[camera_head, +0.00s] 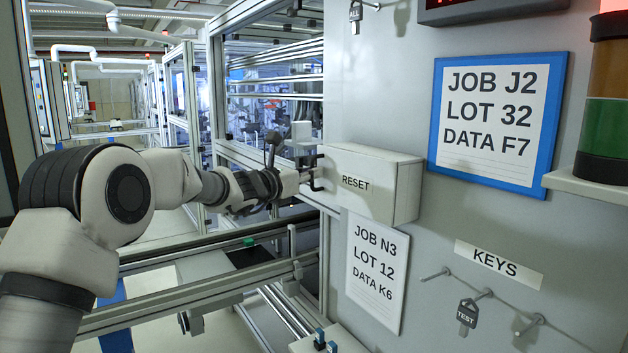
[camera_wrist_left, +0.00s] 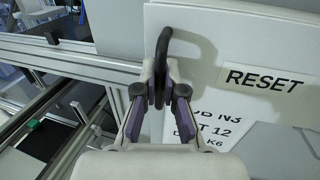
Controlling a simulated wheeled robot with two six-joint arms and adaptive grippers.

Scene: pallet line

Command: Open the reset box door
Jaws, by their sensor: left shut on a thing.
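The reset box (camera_head: 408,188) is a white box on the grey panel. Its door (camera_head: 368,198) carries a RESET label and looks closed against the box. A dark bar handle (camera_head: 316,184) stands at the door's left edge. My left gripper (camera_head: 306,176) reaches in from the left and is shut on this handle. In the left wrist view, the fingers (camera_wrist_left: 160,88) close around the lower part of the black handle (camera_wrist_left: 163,45), left of the RESET label on the door (camera_wrist_left: 225,60). My right gripper is not in view.
A JOB N3 sheet (camera_head: 375,272) hangs below the box, and a blue-framed JOB J2 sign (camera_head: 497,121) is to its right. Key pegs with a TEST key (camera_head: 467,313) are lower right. Metal rails (camera_head: 200,292) run below my left arm.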

